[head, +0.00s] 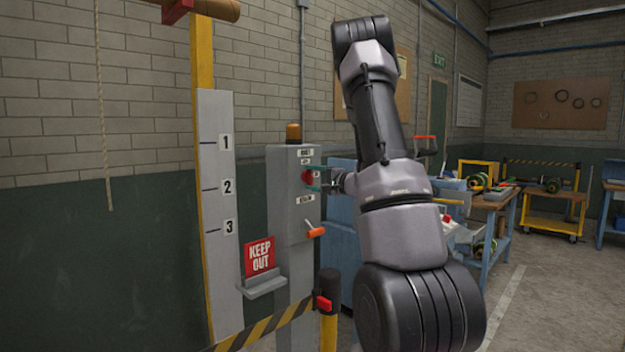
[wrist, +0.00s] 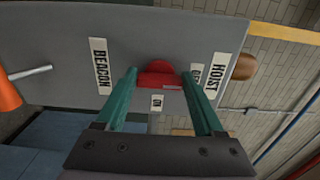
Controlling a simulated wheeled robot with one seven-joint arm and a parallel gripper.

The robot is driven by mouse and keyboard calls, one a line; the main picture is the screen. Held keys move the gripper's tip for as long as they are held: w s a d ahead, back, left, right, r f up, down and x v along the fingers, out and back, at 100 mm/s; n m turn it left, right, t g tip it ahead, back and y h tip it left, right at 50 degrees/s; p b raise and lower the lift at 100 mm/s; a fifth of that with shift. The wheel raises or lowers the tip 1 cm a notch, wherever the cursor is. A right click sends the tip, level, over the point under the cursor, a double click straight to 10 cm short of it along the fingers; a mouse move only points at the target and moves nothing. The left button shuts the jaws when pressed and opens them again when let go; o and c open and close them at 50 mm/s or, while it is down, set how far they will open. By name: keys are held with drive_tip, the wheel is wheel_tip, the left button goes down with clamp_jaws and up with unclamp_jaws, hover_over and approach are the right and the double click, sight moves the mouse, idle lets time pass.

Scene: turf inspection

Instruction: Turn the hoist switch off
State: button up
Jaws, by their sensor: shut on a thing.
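The hoist switch is a red knob (head: 307,177) on the front of a grey control post (head: 281,205), under the HOIST label (head: 305,152). In the wrist view the red knob (wrist: 160,76) sits between the two green fingers of my gripper (wrist: 160,73). The fingers are shut on it, one at each side. In the head view my gripper (head: 314,179) reaches the post from the right. The wrist view is turned sideways: the HOIST label (wrist: 217,78) is at right, with a small label partly hidden by a finger. Another small label (wrist: 157,103) lies below the knob.
An orange-handled lever (head: 316,232) sticks out lower on the post, below the BEACON label (head: 305,199). An amber lamp (head: 293,133) tops the post. A red KEEP OUT sign (head: 259,257) and a striped barrier (head: 265,327) stand in front. A workbench (head: 490,205) is at right.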

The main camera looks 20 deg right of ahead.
drive_tip(key=shift+f, duration=0.1)
idle(0.4)
drive_tip(key=o, duration=1.4)
drive_tip(key=shift+s, duration=0.15)
drive_tip(key=v, duration=1)
drive_tip(key=shift+s+d, duration=0.15)
drive_tip(key=shift+s, duration=0.15)
